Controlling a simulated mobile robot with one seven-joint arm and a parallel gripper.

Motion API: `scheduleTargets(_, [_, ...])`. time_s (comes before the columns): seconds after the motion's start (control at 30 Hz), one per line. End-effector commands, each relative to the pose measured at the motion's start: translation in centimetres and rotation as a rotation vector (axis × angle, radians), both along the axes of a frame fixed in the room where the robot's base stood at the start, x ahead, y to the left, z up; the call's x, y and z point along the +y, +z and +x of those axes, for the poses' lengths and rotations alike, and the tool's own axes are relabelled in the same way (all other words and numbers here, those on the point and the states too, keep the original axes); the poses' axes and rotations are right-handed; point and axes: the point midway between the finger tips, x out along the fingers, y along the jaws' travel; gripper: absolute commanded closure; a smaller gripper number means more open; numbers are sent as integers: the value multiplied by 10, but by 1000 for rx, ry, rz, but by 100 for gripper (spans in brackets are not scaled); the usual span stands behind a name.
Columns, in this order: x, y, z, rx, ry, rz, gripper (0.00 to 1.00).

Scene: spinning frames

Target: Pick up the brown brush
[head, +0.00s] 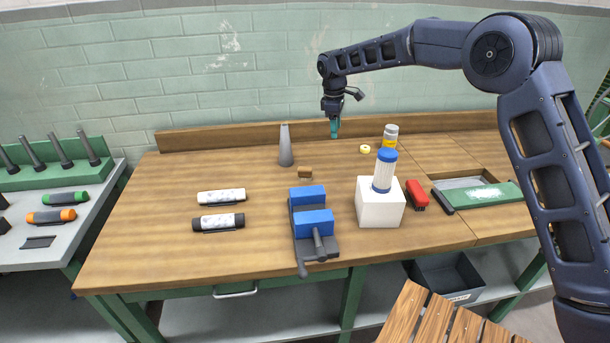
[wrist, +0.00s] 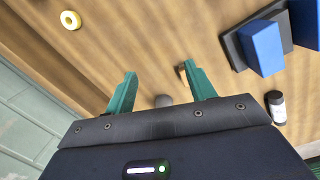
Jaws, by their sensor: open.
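A small brown block, which looks like the brown brush (head: 305,172), lies on the wooden workbench (head: 160,250), just behind the blue vise. In the wrist view a small brown piece (wrist: 181,69) shows beside the right fingertip, partly hidden by it; it seems to be the same brush. My gripper (head: 335,133) is above the back of the bench, behind and to the right of the brush.
A grey cone (head: 285,147) stands left of my gripper. The blue vise (head: 312,222) is in front of the brush. A yellow tape roll (head: 365,149), bottle (head: 390,137) and white block (head: 380,208) are to the right. The bench's left rear is clear.

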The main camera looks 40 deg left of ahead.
Motion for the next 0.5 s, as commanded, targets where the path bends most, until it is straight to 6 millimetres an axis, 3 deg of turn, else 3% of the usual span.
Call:
scheduleTargets(0.1, [40,-33,-32,12,89,-22,45])
scheduleTargets(0.2, [63,-53,-53,18,147,-36,45])
scheduleTargets(0.33, [81,-69,-71,23,193,-48,45])
scheduleTargets(0.5, [87,-79,-77,24,212,-52,45])
